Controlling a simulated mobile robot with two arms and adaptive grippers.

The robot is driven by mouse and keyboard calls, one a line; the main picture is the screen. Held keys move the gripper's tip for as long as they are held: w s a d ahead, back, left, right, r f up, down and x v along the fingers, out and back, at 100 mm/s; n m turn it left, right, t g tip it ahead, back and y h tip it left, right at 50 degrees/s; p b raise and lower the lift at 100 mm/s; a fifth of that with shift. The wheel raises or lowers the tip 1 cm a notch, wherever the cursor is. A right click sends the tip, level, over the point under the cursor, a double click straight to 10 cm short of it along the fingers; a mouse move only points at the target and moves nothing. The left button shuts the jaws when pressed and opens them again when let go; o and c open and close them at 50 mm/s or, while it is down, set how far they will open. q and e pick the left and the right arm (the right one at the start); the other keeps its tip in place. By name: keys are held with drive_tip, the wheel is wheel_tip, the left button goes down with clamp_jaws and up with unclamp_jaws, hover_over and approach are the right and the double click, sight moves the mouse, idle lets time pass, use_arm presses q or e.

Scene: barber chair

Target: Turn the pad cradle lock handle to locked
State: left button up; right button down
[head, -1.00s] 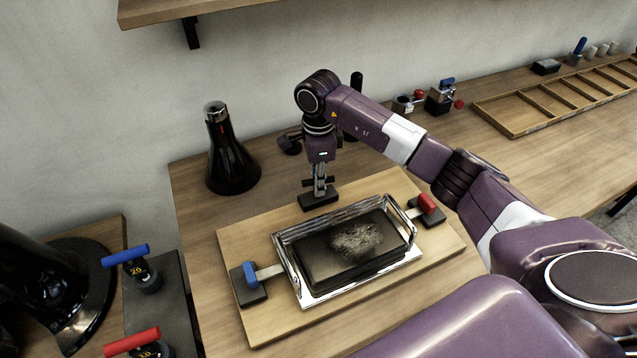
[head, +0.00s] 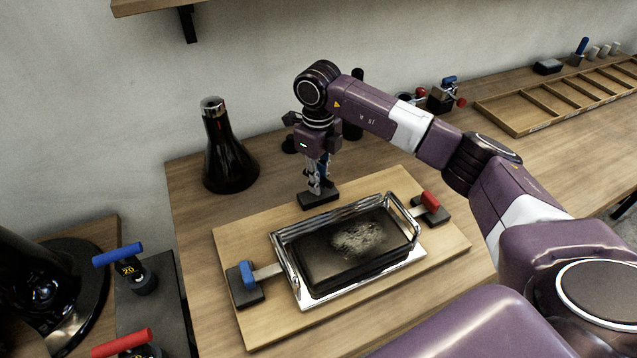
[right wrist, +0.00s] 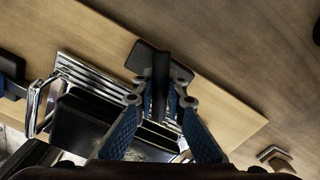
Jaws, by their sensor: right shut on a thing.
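The pad cradle is a chrome-railed tray (head: 284,262) with a dark, white-marked pad (head: 350,245) on a wooden board. Behind it, a black lock base (head: 319,199) sits on the board's back edge. In the right wrist view, a dark upright handle (right wrist: 160,84) stands by the black base (right wrist: 149,56), between the fingers. My right gripper (head: 317,188) points down over that base and is shut on the handle; its blue-padded fingers (right wrist: 160,100) lie on both sides. In the head view the fingers hide most of the handle. My left gripper is not in view.
A blue handle (head: 247,274) on a dark base is left of the tray, and a red one (head: 431,201) is right. A dark flask (head: 228,155) stands behind left. A wooden divided tray (head: 535,115) lies back right. The right side of the bench has free room.

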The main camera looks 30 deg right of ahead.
drive_tip(key=m, duration=0.3)
drive_tip(key=shift+w+r+m+b, duration=0.15)
drive_tip(key=shift+r+m+b, duration=0.05)
drive_tip(key=shift+m+b, duration=0.2)
drive_tip(key=shift+m, duration=1.9)
drive_tip(key=shift+r, duration=0.1)
drive_tip(key=c, duration=2.2)
unclamp_jaws()
drive_tip(key=o, duration=0.3)
wheel_tip(320, 180, up, 12)
drive_tip(key=shift+o, duration=0.4)
